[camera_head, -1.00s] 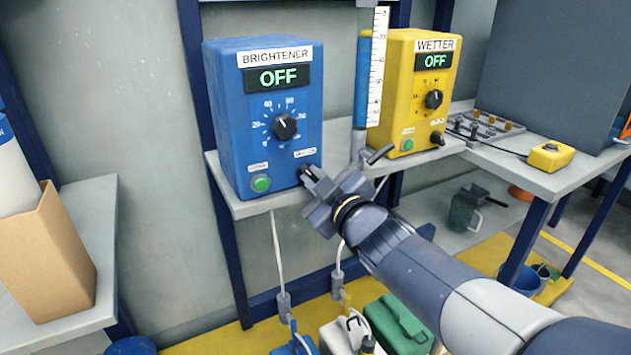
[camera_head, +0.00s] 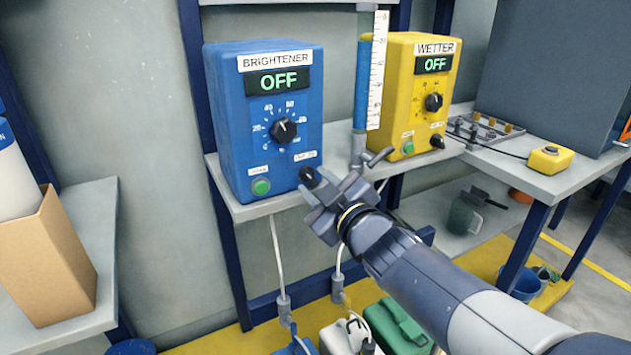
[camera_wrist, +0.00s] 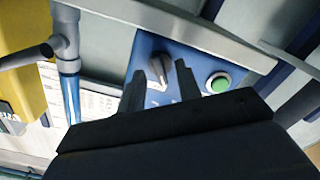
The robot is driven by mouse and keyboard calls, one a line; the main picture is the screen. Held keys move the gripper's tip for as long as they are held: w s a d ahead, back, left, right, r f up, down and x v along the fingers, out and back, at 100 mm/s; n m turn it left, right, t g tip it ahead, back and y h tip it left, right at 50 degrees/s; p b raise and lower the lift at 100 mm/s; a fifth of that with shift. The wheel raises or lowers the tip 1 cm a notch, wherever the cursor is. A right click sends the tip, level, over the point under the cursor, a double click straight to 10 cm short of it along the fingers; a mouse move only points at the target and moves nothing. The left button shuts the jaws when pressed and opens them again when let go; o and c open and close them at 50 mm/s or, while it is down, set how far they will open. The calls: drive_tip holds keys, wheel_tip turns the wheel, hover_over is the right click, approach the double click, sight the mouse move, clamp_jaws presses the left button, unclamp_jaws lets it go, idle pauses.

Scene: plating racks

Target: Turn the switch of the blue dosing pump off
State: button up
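The blue dosing pump (camera_head: 225,130) stands on the shelf, labelled BRIGHTENER, and its display (camera_head: 278,81) reads OFF. Its small dark switch (camera_head: 307,176) is at the lower right of the front, right of the green button (camera_head: 261,187). My gripper (camera_head: 328,183) is just in front of and to the right of the switch. In the wrist view the two dark fingers (camera_wrist: 160,88) are spread with a gap. The switch (camera_wrist: 158,69) shows between and beyond their tips, apparently not gripped. The green button (camera_wrist: 217,83) is to its right there.
The yellow WETTER pump (camera_head: 397,90), also reading OFF, stands right of the blue one. A clear-and-blue column (camera_head: 361,85) with a scale and a grey side valve (camera_head: 379,157) stands between them, close to my gripper. Canisters (camera_head: 398,325) sit below.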

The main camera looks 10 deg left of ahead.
drive_tip(key=p+v, duration=0.3)
drive_tip(key=v, duration=0.6)
drive_tip(key=shift+s+d, duration=0.25)
drive_tip(key=shift+s, duration=0.05)
drive_tip(key=b+x, duration=0.3)
drive_tip(key=x, duration=0.8)
drive_tip(key=shift+b, duration=0.3)
drive_tip(key=shift+s, duration=0.1)
